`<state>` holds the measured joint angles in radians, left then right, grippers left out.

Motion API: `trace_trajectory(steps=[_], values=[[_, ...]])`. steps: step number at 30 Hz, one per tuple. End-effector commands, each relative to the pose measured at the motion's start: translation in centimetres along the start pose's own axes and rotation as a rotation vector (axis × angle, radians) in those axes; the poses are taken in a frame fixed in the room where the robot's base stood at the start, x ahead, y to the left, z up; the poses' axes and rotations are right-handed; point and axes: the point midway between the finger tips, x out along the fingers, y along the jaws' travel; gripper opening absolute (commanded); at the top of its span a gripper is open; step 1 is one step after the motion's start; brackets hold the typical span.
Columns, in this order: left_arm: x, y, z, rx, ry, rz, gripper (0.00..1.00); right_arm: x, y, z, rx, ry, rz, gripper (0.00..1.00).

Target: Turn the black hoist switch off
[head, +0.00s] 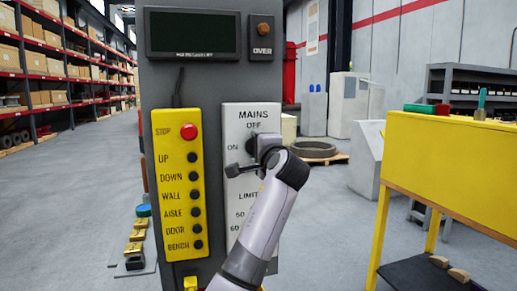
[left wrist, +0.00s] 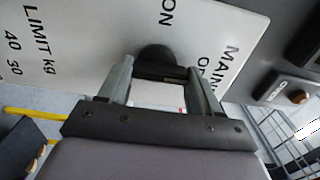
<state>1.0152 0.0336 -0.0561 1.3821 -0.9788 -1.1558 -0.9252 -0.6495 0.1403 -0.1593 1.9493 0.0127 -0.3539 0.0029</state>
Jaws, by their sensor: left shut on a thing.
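The black hoist switch (head: 250,144) is a dark knob on the white MAINS panel (head: 236,115), just below the word OFF and right of the word ON. My left gripper (head: 258,148) is at the knob, and its wrist and arm hide part of it in the head view. In the left wrist view the two fingers of my left gripper (left wrist: 160,78) are shut on the dark rounded knob (left wrist: 156,55), one on each side. Which label the knob points to cannot be told. My right gripper is not in view.
Left of the white panel is a yellow button panel (head: 179,205) with a red STOP button (head: 188,132). A dark display (head: 193,34) sits above. A yellow workbench (head: 450,170) stands to the right. Storage shelves (head: 50,75) line the far left, with open floor between.

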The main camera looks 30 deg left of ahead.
Motion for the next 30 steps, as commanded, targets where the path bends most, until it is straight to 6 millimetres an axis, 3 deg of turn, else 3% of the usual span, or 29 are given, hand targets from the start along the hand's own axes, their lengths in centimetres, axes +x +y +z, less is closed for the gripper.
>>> trace_trajectory(steps=[7, 8, 9, 10, 20, 30], values=[[0.1, -0.1, 0.1, -0.001, -0.002, -0.002, 0.33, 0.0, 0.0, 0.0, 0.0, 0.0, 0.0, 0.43], [0.1, -0.1, 0.1, -0.001, -0.002, -0.002, 0.73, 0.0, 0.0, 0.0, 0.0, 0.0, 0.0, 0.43], [0.0, -0.1, 0.1, -0.001, -0.002, -0.002, 0.86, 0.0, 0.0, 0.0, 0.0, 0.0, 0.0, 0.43], [0.0, -0.1, 0.1, -0.001, -0.002, -0.002, 0.89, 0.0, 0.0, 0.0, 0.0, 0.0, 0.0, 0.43], [-0.3, 0.0, 0.0, -0.002, 0.0, -0.001, 0.89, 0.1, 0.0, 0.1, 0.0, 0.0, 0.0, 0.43], [-4.7, 0.2, 0.0, -0.004, 0.001, -0.001, 0.89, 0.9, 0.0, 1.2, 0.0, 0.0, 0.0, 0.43]])
